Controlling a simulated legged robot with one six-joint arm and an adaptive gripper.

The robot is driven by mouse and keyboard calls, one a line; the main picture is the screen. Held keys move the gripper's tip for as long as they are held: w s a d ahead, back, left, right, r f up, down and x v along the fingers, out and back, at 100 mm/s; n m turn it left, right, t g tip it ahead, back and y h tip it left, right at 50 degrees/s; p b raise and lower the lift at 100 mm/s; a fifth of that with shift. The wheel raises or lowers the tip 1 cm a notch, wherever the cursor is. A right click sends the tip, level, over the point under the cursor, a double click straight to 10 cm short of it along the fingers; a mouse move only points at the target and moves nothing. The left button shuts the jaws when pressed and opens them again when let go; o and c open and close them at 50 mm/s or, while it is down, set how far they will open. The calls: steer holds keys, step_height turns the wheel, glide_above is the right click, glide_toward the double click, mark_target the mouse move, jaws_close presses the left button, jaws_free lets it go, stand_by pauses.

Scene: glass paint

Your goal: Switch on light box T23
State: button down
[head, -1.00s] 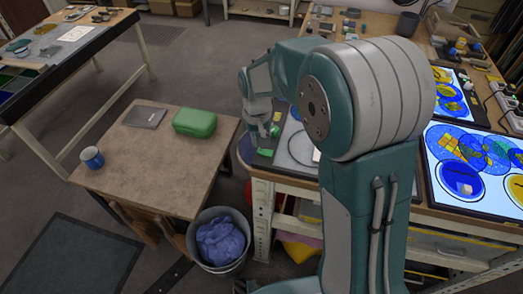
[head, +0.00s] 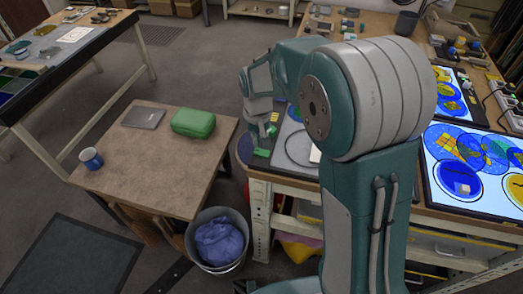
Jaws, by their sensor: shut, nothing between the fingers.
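A lit light box (head: 436,186) with blue and yellow glass discs lies on the workbench at the right in the head view. A second lit light box (head: 480,114) lies behind it, partly hidden by my arm. A grey, unlit flat panel (head: 286,158) lies at the bench's left end, mostly behind my arm. I cannot read any label, so I cannot tell which one is T23. My gripper (head: 264,141) is shut and empty, low over the bench's left corner, close to a small green item (head: 261,153). Whether it touches that item is unclear.
A low brown table (head: 150,170) at the left holds a green case (head: 193,123), a grey flat item (head: 144,117) and a blue mug (head: 91,158). A bucket (head: 245,225) with blue cloth stands on the floor beside the bench. Power strips (head: 508,105) lie at the far right.

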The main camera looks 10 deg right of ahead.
mark_target(257, 150)
steer(key=shift+a+f, duration=0.15)
steer(key=shift+f, duration=0.2)
steer(key=shift+f, duration=1)
stand_by(0.7)
steer(key=shift+r, duration=3.55)
steer(key=shift+s+d+r, duration=0.15)
steer(key=shift+d+r, duration=0.05)
steer(key=shift+r, duration=0.15)
steer(key=s+d+r+t, duration=0.2)
steer(key=s+d+r, duration=0.2)
steer(key=s, duration=0.7)
steer(key=s+d+r+m+t, duration=0.1)
steer(key=s+d+r+t, duration=0.2)
steer(key=s, duration=0.9)
step_height(257, 150, up, 4)
steer(key=shift+d+f+m+t, duration=0.25)
steer(key=shift+d+m+t, duration=0.05)
steer(key=shift+d, duration=0.95)
